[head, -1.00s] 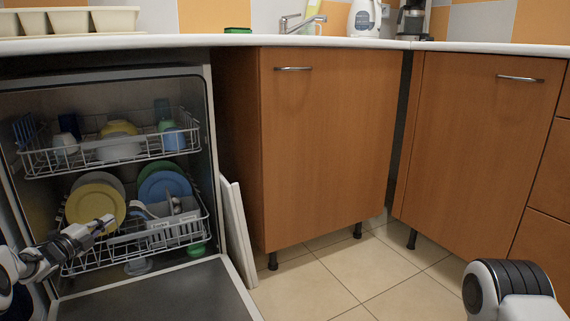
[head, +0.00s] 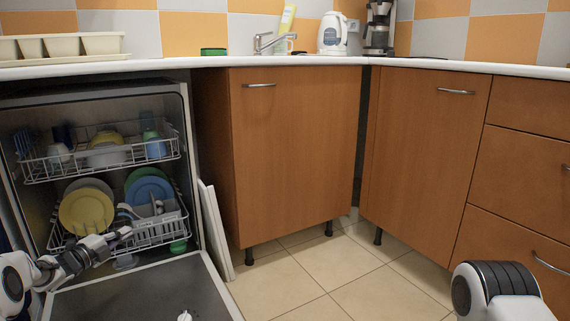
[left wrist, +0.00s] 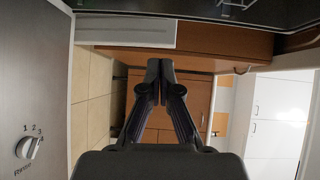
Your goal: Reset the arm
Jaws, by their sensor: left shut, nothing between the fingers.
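My left gripper (head: 121,234) is in front of the open dishwasher, beside the lower rack and above the lowered door. It also shows in the left wrist view (left wrist: 161,72), where its fingers are together with nothing between them. My left arm comes in from the lower left of the head view. Part of my right arm shows at the lower right of the head view, but its gripper is out of view.
The dishwasher door (head: 150,290) is lowered in front. The upper rack (head: 100,163) holds cups and bowls; the lower rack (head: 150,230) holds plates. Wooden cabinets (head: 290,150) stand to the right. The tiled floor (head: 340,275) before them is clear.

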